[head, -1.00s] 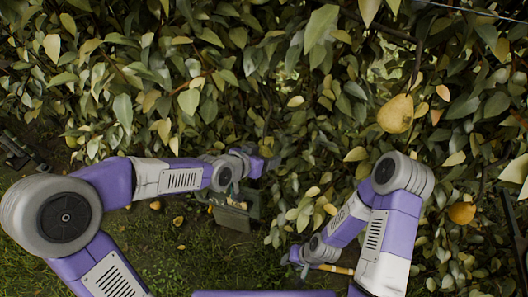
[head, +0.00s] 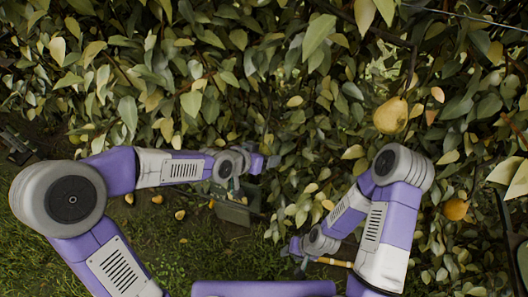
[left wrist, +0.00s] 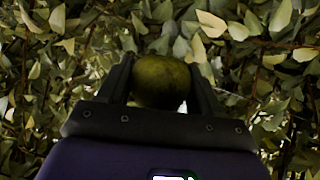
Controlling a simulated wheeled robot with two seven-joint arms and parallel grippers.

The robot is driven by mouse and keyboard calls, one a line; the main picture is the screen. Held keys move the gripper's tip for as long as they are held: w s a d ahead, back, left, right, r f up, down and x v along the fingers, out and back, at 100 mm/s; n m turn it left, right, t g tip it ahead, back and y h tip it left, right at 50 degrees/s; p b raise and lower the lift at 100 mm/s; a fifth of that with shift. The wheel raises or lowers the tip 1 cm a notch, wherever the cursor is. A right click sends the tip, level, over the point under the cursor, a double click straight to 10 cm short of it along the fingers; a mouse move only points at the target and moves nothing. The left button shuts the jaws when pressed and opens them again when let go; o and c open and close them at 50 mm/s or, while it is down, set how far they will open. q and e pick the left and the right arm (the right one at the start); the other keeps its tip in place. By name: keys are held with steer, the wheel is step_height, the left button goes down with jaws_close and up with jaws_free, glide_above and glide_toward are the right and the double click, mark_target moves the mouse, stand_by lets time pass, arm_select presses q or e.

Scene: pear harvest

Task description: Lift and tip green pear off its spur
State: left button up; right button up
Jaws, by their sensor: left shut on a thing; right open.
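A dark green pear (left wrist: 161,82) sits between the two dark fingers of my left gripper (left wrist: 162,88) in the left wrist view. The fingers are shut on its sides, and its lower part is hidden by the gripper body. In the head view my left gripper (head: 262,163) reaches into the foliage at the middle, and the pear cannot be made out there. Its stem and spur cannot be made out in either view. My right gripper (head: 293,252) is low at the middle of the head view, small and partly against leaves, and holds nothing that I can see.
A yellow pear (head: 391,116) hangs at the upper right, and an orange-yellow one (head: 455,210) hangs lower right. A grey-green box (head: 236,212) stands on the grass below my left gripper. Several fallen fruits (head: 157,199) lie on the grass. Dense leaves fill the back.

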arm_select(q)
steer(key=shift+s+r+g+p, duration=0.15)
steer(key=shift+g+p, duration=0.15)
steer(key=shift+p, duration=0.15)
steer(key=shift+s+r+g+p, duration=0.15)
steer(key=shift+s+g+p, duration=0.2)
steer(key=shift+p, duration=0.8)
steer(key=shift+s+n+g+p, duration=0.1)
steer(key=shift+n+g+p, duration=0.25)
steer(key=shift+p, duration=0.3)
steer(key=shift+s+r+n+g+p, duration=0.4)
steer(key=shift+g+p, duration=0.3)
steer(key=shift+p, duration=0.95)
steer(key=shift+f, duration=0.1)
